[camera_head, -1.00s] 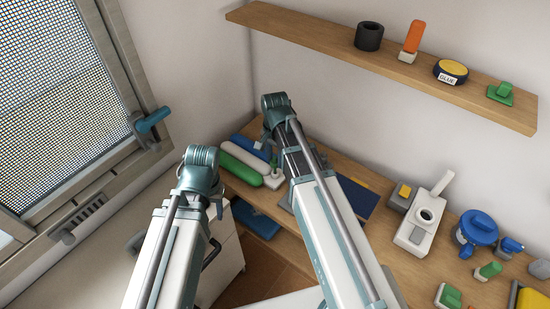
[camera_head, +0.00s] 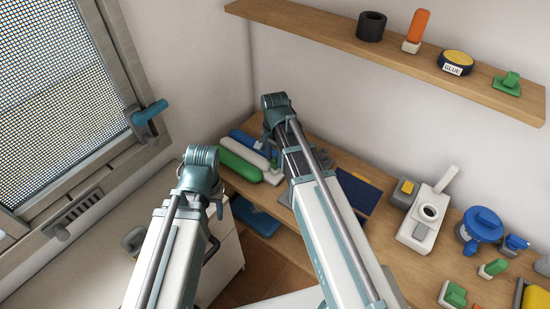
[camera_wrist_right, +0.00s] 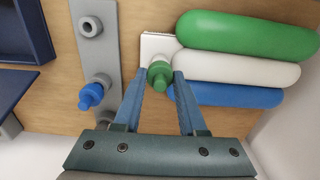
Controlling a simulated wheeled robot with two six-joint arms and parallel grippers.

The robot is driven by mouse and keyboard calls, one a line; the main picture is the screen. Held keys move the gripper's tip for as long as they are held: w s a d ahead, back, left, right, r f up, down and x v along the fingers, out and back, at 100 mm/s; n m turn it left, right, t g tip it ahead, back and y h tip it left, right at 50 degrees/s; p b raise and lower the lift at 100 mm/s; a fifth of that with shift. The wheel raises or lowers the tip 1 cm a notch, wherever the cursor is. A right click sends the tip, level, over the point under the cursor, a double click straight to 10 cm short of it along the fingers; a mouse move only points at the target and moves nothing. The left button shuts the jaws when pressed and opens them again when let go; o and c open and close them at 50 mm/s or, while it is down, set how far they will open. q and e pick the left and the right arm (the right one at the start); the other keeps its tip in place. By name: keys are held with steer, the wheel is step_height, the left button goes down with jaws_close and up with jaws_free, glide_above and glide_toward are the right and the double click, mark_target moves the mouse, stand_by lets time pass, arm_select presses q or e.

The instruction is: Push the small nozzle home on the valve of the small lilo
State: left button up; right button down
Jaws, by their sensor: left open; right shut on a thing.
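The lilo is three rounded tubes side by side: green (camera_wrist_right: 245,33), white (camera_wrist_right: 235,68) and blue (camera_wrist_right: 230,95). It also shows in the head view (camera_head: 238,167), on the bench in the corner. A white pad (camera_wrist_right: 157,43) at its end carries the valve, mostly hidden. A green nozzle (camera_wrist_right: 160,76) is between the fingertips of my right gripper (camera_wrist_right: 160,78), which is shut on it, over the valve. Whether nozzle and valve touch all round I cannot tell. My left gripper (camera_head: 217,207) is open and apart from the lilo, its fingertips unclear.
A grey strip (camera_wrist_right: 96,55) beside the nozzle has round fittings and a blue nozzle (camera_wrist_right: 91,95). A dark blue tray (camera_wrist_right: 25,30) lies beyond. A white device (camera_head: 423,222) and a blue pot (camera_head: 482,227) stand further right. A wall shelf (camera_head: 370,50) hangs above.

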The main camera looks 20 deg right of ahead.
mark_target(275, 158)
steer(key=shift+f, duration=0.2)
steer(key=shift+c, duration=1.9)
jaws_free()
steer(key=shift+r, duration=0.15)
step_height(275, 158, up, 14)
steer(key=p, duration=1.3)
steer(key=shift+f+p, duration=0.2)
steer(key=shift+p, duration=0.15)
steer(key=s+a+n+h+b, duration=0.1)
steer(key=s+a+n, duration=0.9)
steer(key=s+n, duration=0.4)
steer(key=shift+s+a+f, duration=0.15)
steer(key=shift+a+f, duration=0.1)
steer(key=shift+f, duration=0.2)
